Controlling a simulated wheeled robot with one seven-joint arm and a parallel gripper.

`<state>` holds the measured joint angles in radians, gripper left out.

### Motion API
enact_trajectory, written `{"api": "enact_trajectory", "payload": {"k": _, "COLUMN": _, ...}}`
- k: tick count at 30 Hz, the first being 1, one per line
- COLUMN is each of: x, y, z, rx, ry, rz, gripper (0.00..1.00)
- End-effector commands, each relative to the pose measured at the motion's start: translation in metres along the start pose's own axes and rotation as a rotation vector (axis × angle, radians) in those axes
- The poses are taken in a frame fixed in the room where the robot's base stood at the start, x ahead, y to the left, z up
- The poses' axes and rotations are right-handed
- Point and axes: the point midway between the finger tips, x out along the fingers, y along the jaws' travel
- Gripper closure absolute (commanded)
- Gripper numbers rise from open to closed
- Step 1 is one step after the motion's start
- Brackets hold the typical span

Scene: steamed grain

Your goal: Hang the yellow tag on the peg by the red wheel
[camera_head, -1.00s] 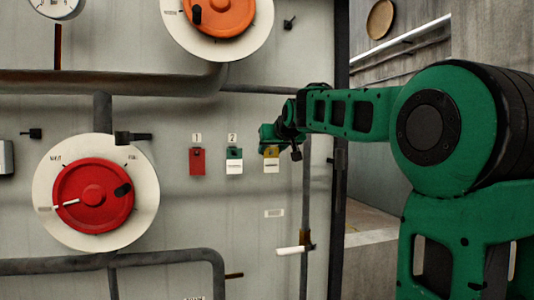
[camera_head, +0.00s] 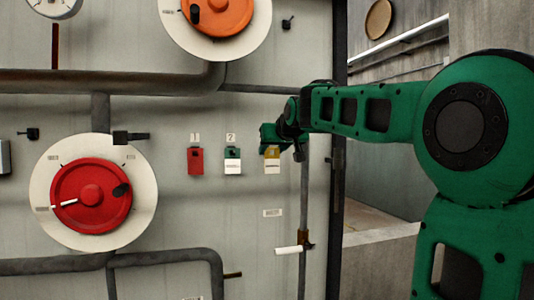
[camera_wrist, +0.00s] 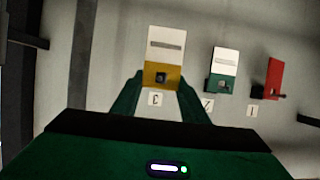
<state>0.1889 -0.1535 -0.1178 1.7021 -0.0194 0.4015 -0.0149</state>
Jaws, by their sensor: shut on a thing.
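The yellow tag (camera_head: 272,160), with a white lower part, is at the right end of a row of tags on the grey panel. My gripper (camera_head: 270,138) is at its top edge. In the wrist view the yellow tag (camera_wrist: 164,60) sits between the fingers of my gripper (camera_wrist: 160,88), which are shut on its yellow end. A dark peg end shows in the tag's hole. The red wheel (camera_head: 91,195) is on a white disc at the lower left. A small black peg (camera_head: 30,133) is up and left of it, and its hook is bare.
A green-and-white tag (camera_head: 232,160) and a red tag (camera_head: 195,160) hang left of the yellow one. A black bracket (camera_head: 130,138) juts out above right of the red wheel. Pipes (camera_head: 150,80) cross the panel above. A white-handled lever (camera_head: 290,249) is below the tags.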

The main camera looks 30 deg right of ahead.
Motion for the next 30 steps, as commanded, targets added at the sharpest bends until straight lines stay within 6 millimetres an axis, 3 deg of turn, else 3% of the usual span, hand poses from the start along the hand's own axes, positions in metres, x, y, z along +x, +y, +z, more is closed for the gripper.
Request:
{"api": "enact_trajectory", "payload": {"k": 16, "x": -0.034, "y": -0.001, "z": 0.014, "rx": 0.0, "ry": 0.0, "rz": -0.002, "gripper": 0.82}}
{"api": "enact_trajectory", "payload": {"k": 30, "x": -0.037, "y": 0.0, "z": 0.016, "rx": 0.0, "ry": -0.001, "rz": -0.001, "gripper": 0.82}}
